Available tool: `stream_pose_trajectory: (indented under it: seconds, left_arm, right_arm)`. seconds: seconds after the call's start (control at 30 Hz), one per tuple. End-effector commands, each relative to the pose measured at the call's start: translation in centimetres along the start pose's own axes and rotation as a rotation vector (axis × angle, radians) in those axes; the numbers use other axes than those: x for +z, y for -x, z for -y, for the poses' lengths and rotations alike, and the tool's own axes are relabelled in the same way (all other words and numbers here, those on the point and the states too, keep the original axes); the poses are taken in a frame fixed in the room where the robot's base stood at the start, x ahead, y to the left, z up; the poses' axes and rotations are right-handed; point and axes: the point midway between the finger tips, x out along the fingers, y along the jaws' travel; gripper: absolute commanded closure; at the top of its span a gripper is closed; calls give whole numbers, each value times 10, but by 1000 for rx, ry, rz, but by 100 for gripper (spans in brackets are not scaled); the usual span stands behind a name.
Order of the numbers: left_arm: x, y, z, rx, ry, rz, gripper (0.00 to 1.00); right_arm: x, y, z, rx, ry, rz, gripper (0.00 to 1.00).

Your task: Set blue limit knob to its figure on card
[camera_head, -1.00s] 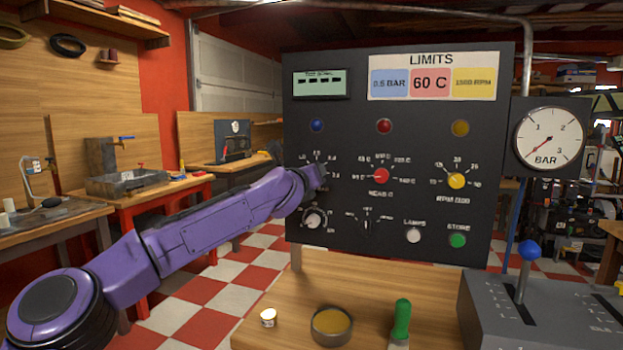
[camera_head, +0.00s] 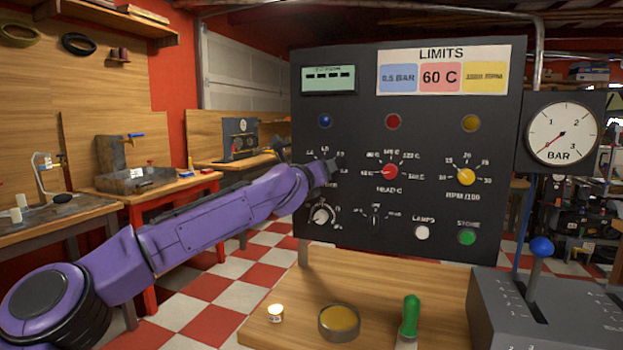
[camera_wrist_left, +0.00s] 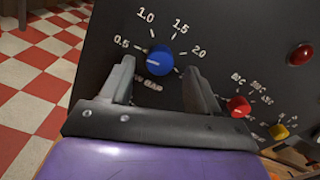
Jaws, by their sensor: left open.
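The blue limit knob (camera_wrist_left: 159,62) is on the dark panel, with figures 0.5, 1.0, 1.5 and 2.0 around it. Its white pointer line points left, near the 0.5 side; the exact mark is hard to tell. My left gripper (camera_wrist_left: 160,70) is open, one finger either side of the knob; contact is not visible. In the head view my left gripper (camera_head: 325,173) covers the knob. The LIMITS card (camera_head: 444,53) is at the panel's top right; its blue patch (camera_head: 398,78) reads 0.5 BAR. My right gripper is not in view.
A red knob (camera_head: 390,171) and yellow knob (camera_head: 466,176) sit right of the blue one. A white-marked knob (camera_head: 321,215) lies below my gripper. A lever box (camera_head: 500,300) stands right.

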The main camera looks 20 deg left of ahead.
Motion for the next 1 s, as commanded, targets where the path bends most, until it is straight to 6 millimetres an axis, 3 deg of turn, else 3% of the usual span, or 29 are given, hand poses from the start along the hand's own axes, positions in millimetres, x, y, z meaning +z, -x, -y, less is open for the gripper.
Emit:
stream_pose_trajectory:
  seconds: [0.2,0.4,1.0]
  left_arm:
    - [-3,54,-2,-2,1,2,39]
    - [-2,81,-1,-1,0,0,39]
    - [-2,83,2,-3,0,-2,39]
  right_arm:
    - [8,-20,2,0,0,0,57]
    - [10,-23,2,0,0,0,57]
    - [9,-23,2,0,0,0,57]
